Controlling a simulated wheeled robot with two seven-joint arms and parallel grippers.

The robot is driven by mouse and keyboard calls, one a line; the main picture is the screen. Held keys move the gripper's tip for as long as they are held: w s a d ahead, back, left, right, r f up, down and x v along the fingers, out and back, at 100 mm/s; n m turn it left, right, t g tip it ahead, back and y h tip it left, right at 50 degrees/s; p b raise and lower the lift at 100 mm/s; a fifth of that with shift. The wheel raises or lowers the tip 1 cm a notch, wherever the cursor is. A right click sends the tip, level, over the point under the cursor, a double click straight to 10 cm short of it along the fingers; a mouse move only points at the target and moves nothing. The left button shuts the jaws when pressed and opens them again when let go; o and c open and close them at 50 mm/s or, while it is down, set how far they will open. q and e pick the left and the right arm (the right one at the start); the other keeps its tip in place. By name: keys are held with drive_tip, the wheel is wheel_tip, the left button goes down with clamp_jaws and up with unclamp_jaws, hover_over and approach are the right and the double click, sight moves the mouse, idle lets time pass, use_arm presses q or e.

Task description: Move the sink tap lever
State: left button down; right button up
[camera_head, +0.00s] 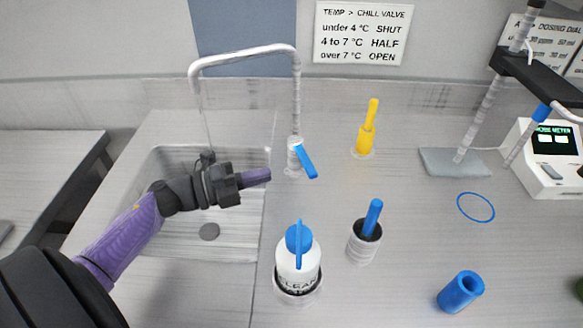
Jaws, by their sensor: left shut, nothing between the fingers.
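The sink tap (297,110) is a tall grey arched pipe standing at the right edge of the sink (225,243). Its blue lever (306,161) sticks out from the tap base, slanting down to the right. A thin stream seems to fall from the spout into the sink. My left gripper (268,175) is over the sink's right edge, pointing right, shut and empty. Its tip is just left of and below the lever; whether it touches the tap base, I cannot tell. My right gripper is not in view.
A white bottle with a blue cap (298,262) stands in front of the tap. A holder with a blue handle (366,240), a yellow valve-like piece (367,130), a blue cylinder (461,292) and a blue ring (476,207) are to the right. A stand (455,163) and meter (551,155) stand far right.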

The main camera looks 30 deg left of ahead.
sight(304, 168)
use_arm(q)
drive_tip(key=x, duration=0.6)
drive_tip(key=shift+w+d+r+n+t+y+p, duration=0.1)
drive_tip(key=shift+w+d+n+t+y+p, duration=0.15)
drive_tip(key=shift+d+n+t+y+p, duration=0.25)
drive_tip(key=shift+w+d+r+n+t+y+p, duration=0.1)
drive_tip(key=shift+w+d+n+y+p, duration=0.2)
drive_tip(key=shift+p, duration=0.4)
drive_tip(key=shift+f, duration=0.25)
